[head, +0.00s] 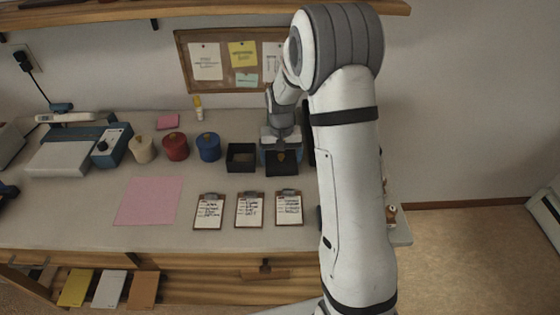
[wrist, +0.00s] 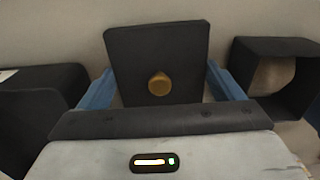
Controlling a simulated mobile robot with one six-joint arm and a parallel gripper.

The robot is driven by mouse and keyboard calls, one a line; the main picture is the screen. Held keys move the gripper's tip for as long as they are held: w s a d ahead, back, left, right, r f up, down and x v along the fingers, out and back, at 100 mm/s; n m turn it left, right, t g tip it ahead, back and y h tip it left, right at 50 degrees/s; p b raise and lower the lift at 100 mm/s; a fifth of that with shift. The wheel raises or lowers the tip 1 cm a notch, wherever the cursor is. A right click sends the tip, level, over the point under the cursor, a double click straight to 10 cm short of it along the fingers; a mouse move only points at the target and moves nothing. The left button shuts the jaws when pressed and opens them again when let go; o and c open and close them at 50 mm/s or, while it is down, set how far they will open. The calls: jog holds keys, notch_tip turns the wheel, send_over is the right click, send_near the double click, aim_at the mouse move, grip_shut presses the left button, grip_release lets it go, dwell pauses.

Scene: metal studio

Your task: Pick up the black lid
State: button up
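The black lid (wrist: 158,45) is a flat square panel with a round gold knob (wrist: 159,84) in the middle of the wrist view. In the head view the knob (head: 281,156) shows at a black box (head: 282,170), just below my gripper (head: 280,140). In the wrist view the two blue fingers of my gripper (wrist: 160,85) stand wide apart, one on each side of the lid, with the knob between them and clear of both. Whether a finger touches the lid's edge cannot be told. My wrist hides part of the lid in the head view.
An open black box (head: 241,157) stands just left. Blue (head: 208,148), red (head: 175,148) and cream (head: 144,150) canisters stand farther left. Several clipboards (head: 249,209) lie in front. A pink sheet (head: 148,200) lies front left. A dark box (wrist: 40,110) shows at the wrist view's left.

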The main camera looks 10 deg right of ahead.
jog(key=c, duration=0.4)
jog(key=shift+c, duration=0.2)
jog(key=shift+r, duration=0.15)
